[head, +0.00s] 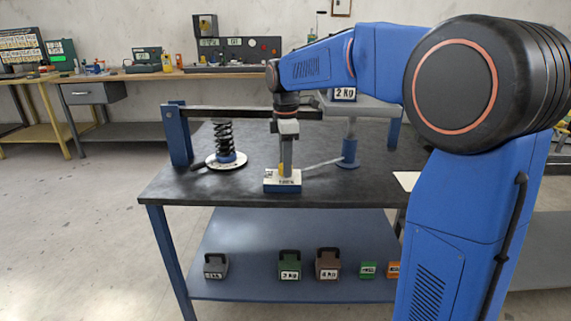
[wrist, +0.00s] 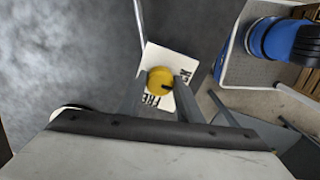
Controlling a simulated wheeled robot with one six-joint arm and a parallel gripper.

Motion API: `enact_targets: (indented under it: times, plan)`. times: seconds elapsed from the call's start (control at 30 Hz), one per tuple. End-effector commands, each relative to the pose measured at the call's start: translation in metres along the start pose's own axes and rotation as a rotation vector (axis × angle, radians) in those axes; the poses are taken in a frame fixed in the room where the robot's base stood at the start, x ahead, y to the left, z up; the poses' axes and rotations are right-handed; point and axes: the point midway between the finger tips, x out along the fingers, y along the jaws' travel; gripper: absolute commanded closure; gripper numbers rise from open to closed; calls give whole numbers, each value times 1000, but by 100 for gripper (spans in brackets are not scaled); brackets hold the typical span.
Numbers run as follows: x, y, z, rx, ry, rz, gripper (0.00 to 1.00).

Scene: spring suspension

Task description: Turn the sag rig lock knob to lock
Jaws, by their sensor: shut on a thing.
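The lock knob (wrist: 160,80) is yellow and round with a dark pointer mark. It sits on a white label plate on top of a small blue block (head: 282,187) at the front of the dark table. The label reads "FREE" on one side; the other word is partly covered by a finger. My gripper (wrist: 158,92) points straight down over the block, with its fingers on either side of the knob, shut on it. In the head view my gripper (head: 286,172) hides most of the knob. The pointer's exact setting is hard to tell.
A black coil spring (head: 224,137) stands on a round white plate left of the block. A blue-based stand (head: 349,153) is to the right. Labelled weights (head: 289,265) sit on the lower shelf.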

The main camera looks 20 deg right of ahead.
Motion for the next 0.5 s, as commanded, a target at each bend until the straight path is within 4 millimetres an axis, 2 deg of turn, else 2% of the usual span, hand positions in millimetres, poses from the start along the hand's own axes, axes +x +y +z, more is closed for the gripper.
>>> enact_targets:
  times: [0.3,0.33,0.4,0.5]
  plan:
    - [-1,1,0,-2,0,3,90]
    - [-1,1,0,-2,0,3,66]
    - [-1,1,0,-2,0,3,49]
    - [-1,0,0,-1,0,2,49]
